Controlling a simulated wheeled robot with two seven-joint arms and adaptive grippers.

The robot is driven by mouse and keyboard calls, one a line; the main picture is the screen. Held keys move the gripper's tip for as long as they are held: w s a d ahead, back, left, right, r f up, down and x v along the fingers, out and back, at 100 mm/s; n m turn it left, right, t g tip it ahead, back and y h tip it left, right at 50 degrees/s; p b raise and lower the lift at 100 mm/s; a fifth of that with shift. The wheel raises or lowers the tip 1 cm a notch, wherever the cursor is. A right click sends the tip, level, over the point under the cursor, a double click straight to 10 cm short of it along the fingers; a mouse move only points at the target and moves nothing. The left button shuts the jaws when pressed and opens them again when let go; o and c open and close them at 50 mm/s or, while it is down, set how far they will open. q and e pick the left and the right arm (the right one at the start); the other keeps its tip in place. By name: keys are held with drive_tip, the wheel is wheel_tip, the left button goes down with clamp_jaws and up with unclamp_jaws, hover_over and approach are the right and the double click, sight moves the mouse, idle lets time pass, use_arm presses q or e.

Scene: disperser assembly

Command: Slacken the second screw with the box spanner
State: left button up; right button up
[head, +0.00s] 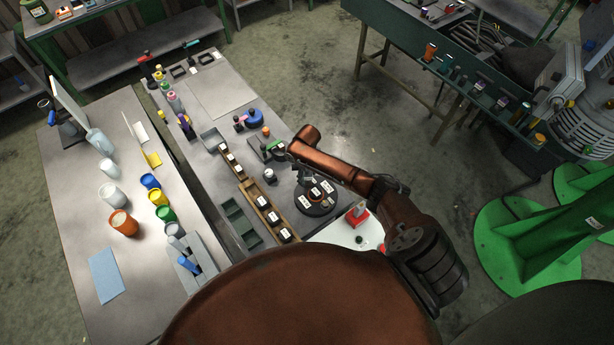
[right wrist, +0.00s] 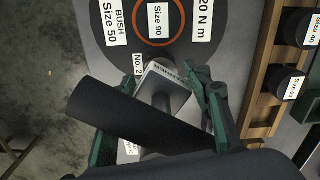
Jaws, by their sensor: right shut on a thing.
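My right gripper (head: 304,177) is over the far side of a dark round plate (head: 319,208) with white labels. In the right wrist view its green fingers (right wrist: 160,128) are shut on the box spanner (right wrist: 125,110), which has a thick black cross handle and a silver head marked with lettering. The spanner head is by a "No. 2" label on the plate (right wrist: 100,45). The second screw is hidden, so I cannot tell whether the spanner is seated on it. The plate also bears labels "BUSH Size 50", "Size 90" inside an orange ring, and "20 N m". My left gripper is not in view.
A wooden rack (head: 252,192) with labelled black bushes stands left of the plate. Green trays (head: 240,222) lie beside it. A red-and-white item (head: 357,213) stands to the right. Coloured pots (head: 158,197) stand on the left table.

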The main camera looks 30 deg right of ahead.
drive_tip(key=n, duration=0.3)
drive_tip(key=shift+w+d+r, duration=0.1)
drive_tip(key=shift+w, duration=0.05)
drive_tip(key=shift+m+p, duration=0.3)
drive_tip(key=shift+p, duration=0.1)
drive_tip(key=shift+r+p, duration=0.3)
drive_tip(key=shift+r, duration=2.15)
